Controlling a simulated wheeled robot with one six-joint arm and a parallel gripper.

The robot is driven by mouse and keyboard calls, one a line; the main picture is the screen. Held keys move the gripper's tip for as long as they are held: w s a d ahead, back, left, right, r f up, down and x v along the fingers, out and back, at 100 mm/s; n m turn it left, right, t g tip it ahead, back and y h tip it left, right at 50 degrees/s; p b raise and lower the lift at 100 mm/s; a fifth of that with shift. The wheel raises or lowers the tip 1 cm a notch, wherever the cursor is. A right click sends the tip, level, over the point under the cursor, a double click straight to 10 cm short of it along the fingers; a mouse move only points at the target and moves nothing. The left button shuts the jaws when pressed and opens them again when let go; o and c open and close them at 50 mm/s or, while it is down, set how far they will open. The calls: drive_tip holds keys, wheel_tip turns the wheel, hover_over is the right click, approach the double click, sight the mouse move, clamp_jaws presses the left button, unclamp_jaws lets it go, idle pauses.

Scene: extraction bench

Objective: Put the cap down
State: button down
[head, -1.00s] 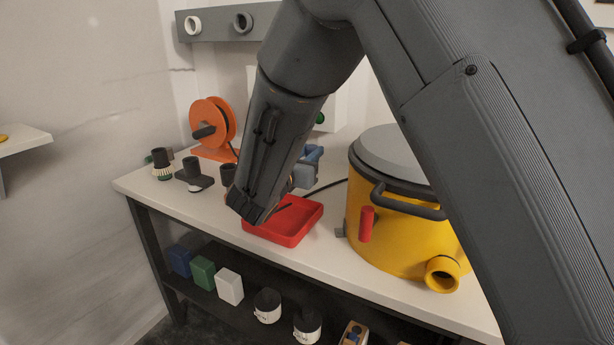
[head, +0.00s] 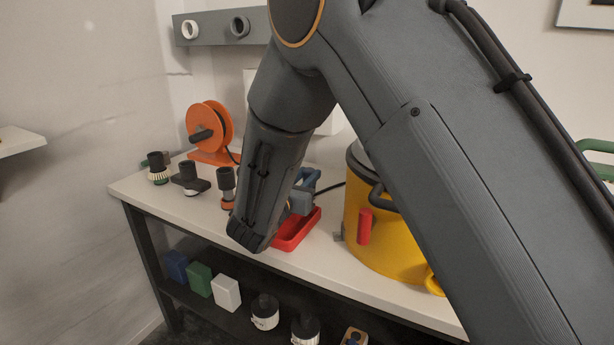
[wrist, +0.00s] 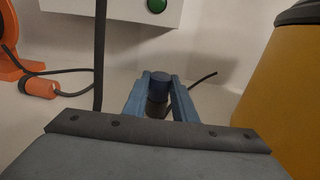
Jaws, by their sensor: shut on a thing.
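In the head view the gripper (head: 304,190) shows partly behind my own arm, low by the far side of the red tray (head: 298,232). The cap cannot be made out there. My arm hides the left part of the tray. I cannot tell whether the cap touches anything below.
A yellow drum (head: 385,245) stands right of the tray. Several dark nozzles, one with an orange ring (head: 227,190), stand at left before an orange cable reel (head: 209,128). A black cable (wrist: 203,80) lies behind the gripper. Bench space (head: 190,210) is bare at front left.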

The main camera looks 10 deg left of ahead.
drive_tip(key=shift+f, duration=0.25)
drive_tip(key=c, duration=1.5)
unclamp_jaws()
drive_tip(key=shift+s+f, duration=0.1)
drive_tip(key=shift+o, duration=0.2)
drive_tip(key=shift+f, duration=0.1)
drive_tip(key=shift+s+r+p, duration=0.1)
drive_tip(key=shift+r+p, duration=0.25)
drive_tip(key=shift+r, duration=0.3)
drive_tip(key=v, duration=1)
drive_tip(key=shift+s+a+r+p, duration=0.15)
drive_tip(key=shift+s+a+p, duration=0.05)
drive_tip(key=shift+s+p, duration=0.15)
drive_tip(key=shift+s+a, duration=0.1)
drive_tip(key=shift+s, duration=0.3)
